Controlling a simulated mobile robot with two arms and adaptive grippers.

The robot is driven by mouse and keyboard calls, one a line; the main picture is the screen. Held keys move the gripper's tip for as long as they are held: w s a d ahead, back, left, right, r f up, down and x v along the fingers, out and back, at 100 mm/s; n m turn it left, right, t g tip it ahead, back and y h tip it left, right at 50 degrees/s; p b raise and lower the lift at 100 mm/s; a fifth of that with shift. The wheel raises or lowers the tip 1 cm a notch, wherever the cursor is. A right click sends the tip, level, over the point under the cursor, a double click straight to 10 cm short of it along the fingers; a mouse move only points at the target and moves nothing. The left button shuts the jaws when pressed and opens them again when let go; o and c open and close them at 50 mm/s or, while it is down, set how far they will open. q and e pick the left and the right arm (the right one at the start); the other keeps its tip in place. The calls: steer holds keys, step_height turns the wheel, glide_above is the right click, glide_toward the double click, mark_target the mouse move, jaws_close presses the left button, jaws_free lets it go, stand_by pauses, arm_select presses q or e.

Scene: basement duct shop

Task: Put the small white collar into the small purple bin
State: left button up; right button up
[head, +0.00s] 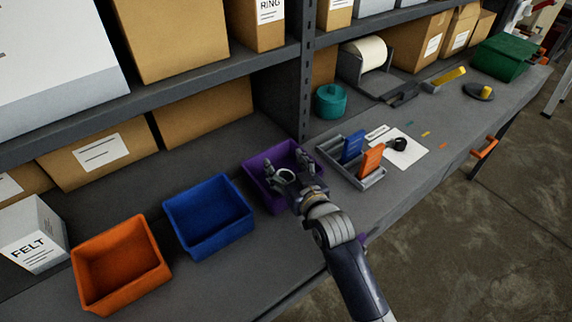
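The small purple bin (257,162) stands on the grey bench, right of the blue bin. My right gripper (290,168) is over the purple bin, with its fingers spread apart and pointing into the bin. A small white ring, which looks like the collar (284,176), shows near the left finger, with a gap between it and the right finger. I cannot tell whether it touches the left finger or how deep in the bin it lies. My gripper and forearm hide part of the bin's near side. My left gripper is not in view.
A blue bin (184,207) and an orange bin (84,259) stand to the left. A grey rack (371,181) with blue and orange pieces is close on the right. A metal shelf post (303,85) rises behind the purple bin. The bench's front edge is at right.

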steer(key=shift+r, duration=0.1)
steer(key=shift+r, duration=0.3)
steer(key=b+v, duration=0.1)
steer(key=v, duration=1.1)
steer(key=shift+r+b, duration=0.3)
steer(key=shift+b, duration=0.1)
